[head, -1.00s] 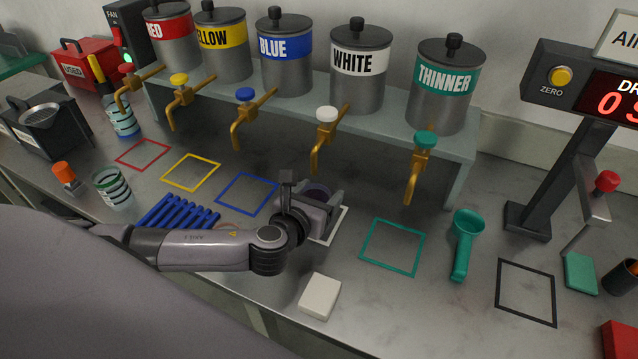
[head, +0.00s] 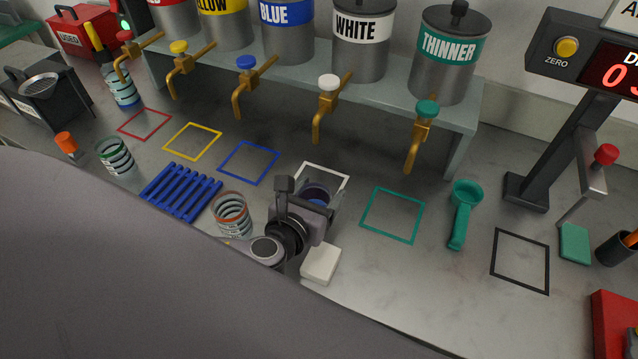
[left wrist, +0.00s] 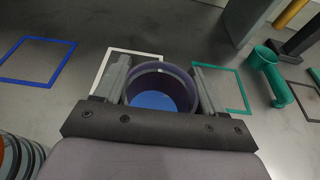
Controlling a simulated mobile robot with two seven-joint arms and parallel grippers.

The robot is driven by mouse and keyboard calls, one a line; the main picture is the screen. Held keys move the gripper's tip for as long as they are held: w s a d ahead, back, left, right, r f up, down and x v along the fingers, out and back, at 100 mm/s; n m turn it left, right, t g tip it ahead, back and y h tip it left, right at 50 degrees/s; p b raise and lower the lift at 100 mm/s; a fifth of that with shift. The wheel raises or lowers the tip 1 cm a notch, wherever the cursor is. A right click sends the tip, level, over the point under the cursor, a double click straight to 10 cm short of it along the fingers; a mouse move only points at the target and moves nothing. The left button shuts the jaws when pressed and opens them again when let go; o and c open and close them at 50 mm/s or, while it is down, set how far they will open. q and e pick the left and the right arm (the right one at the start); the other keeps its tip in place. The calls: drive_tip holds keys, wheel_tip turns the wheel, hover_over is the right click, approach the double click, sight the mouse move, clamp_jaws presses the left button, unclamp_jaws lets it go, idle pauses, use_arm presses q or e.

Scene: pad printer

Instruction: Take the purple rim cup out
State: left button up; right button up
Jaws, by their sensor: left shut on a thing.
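The purple rim cup (head: 316,193) is between the fingers of my left gripper (head: 314,199), just in front of the white square outline (head: 338,176). In the left wrist view the cup (left wrist: 163,70) stands open side up between the two fingers (left wrist: 160,80), with blue at its bottom. My left gripper is shut on it. The gripper hides the cup's lower part in the head view, so I cannot tell whether it touches the bench. My right gripper is not in view.
A cup with a reddish rim (head: 232,212) stands close left of my gripper, beside a blue rack (head: 181,192). A white block (head: 321,264) lies just in front. Taps, such as the white one (head: 327,100), overhang the back. The teal square (head: 392,215) is empty.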

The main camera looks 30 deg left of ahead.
use_arm(q)
drive_tip(key=shift+s, duration=0.1)
drive_tip(key=shift+r, duration=2.55)
